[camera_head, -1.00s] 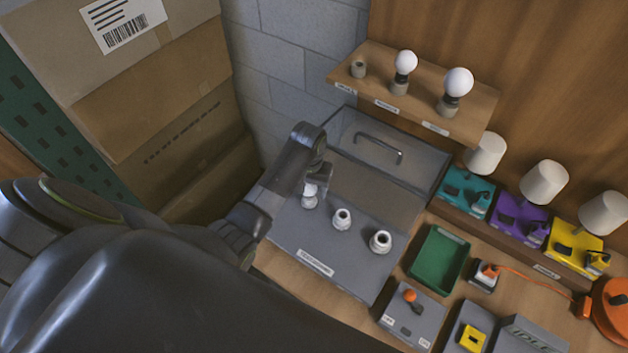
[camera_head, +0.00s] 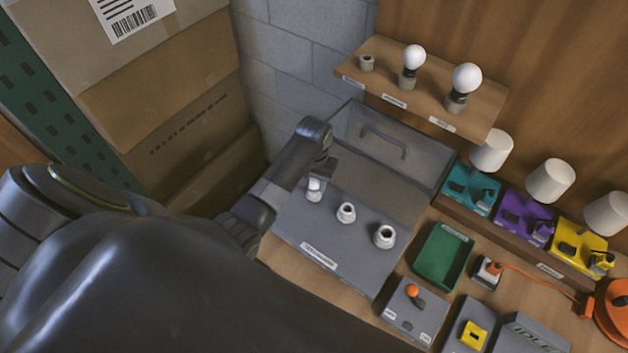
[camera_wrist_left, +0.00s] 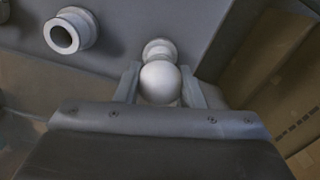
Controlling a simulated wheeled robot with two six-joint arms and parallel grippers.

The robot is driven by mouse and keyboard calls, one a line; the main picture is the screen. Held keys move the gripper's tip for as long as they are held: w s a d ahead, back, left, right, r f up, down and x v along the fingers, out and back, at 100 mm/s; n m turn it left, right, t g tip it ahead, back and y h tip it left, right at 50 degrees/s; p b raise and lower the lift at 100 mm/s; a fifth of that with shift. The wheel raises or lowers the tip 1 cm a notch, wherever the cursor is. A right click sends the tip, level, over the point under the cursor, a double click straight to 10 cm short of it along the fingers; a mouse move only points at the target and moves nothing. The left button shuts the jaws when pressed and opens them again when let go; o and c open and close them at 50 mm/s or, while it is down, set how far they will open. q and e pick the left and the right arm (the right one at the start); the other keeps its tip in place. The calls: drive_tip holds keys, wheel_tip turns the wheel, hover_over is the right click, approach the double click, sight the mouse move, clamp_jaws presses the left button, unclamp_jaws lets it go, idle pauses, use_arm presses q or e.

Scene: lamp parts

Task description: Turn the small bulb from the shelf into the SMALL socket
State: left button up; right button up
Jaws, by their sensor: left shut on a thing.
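The small bulb (camera_head: 314,184) is white and upright at the leftmost socket on the grey panel (camera_head: 345,262). My left gripper (camera_head: 316,178) is shut on it from above. In the left wrist view the round white bulb (camera_wrist_left: 160,82) sits between the two fingers of my left gripper (camera_wrist_left: 161,88), in line with the pale small socket (camera_wrist_left: 158,49). How deep the bulb sits in the socket is hidden. The middle socket (camera_head: 346,212) and the larger right socket (camera_head: 385,236) stand open and empty. My right gripper is not in view.
The wooden shelf (camera_head: 470,125) has an empty holder (camera_head: 366,63) and two bulbs in holders. A clear-lidded box with a handle (camera_head: 384,141) stands behind the panel. A green tray (camera_head: 442,256), lamps and switch boxes are at the right. Cardboard boxes (camera_head: 180,110) rise at the left.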

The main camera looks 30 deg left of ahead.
use_arm(q)
drive_tip(key=m, duration=0.5)
drive_tip(key=shift+m, duration=0.9)
drive_tip(key=m, duration=0.3)
drive_tip(key=o, duration=0.9)
drive_tip(key=shift+f, duration=0.1)
